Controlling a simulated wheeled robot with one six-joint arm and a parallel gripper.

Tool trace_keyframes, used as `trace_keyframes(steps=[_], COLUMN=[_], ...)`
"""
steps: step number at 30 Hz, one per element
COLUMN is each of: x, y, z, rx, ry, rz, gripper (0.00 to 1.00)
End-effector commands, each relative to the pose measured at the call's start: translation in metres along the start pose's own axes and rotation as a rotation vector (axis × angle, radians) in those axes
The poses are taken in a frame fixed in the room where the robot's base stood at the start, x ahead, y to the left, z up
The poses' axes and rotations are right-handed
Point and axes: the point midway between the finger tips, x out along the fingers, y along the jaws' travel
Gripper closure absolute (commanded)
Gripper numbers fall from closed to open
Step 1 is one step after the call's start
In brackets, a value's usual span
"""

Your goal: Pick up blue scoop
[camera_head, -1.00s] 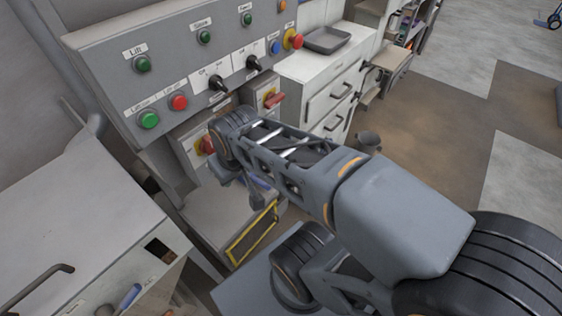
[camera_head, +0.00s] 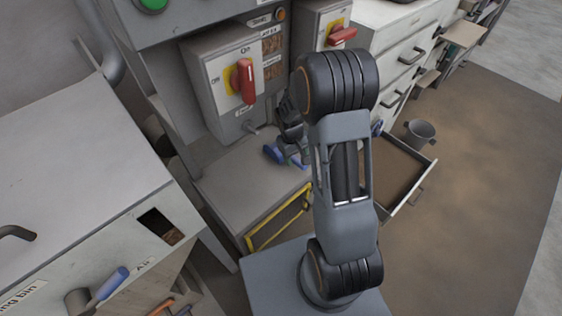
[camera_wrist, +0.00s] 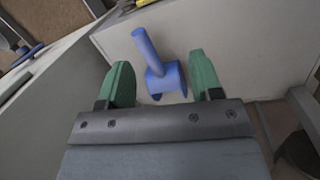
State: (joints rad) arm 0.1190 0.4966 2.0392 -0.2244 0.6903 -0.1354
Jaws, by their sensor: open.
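The blue scoop (camera_wrist: 147,50) shows in the wrist view above a light grey surface, with its handle pointing up and its wider end low. My gripper (camera_wrist: 163,80) is open, its two green fingers on either side of the scoop's wider end. I see gaps between both fingers and the scoop; I cannot tell the remaining height. In the head view, the scoop (camera_head: 274,153) is a small blue shape on the grey ledge (camera_head: 235,190), and my arm partly hides it and the gripper.
A box with a red rotary switch (camera_head: 245,80) stands behind the ledge. A yellow frame (camera_head: 280,222) edges its front. At right are an open drawer (camera_head: 412,195) and a grey bucket (camera_head: 419,132). A white bin (camera_head: 85,180) stands close at left.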

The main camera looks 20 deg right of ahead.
Motion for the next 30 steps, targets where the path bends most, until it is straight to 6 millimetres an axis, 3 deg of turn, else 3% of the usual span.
trace_keyframes(steps=[1,3,6,9,21,30], x=[0.023,0.035,0.029,0.033,0.097,0.110], y=[0.003,0.008,0.019,0.024,0.028,0.029], z=[-0.011,-0.025,-0.051,-0.063,-0.073,-0.075], rx=[-0.026,-0.068,-0.134,-0.180,-0.198,-0.196], ry=[0.004,0.025,0.094,0.137,0.143,0.143], rz=[0.008,0.026,0.067,0.092,0.093,0.093], gripper=[0.41,0.41,0.41,0.41,0.41,0.41])
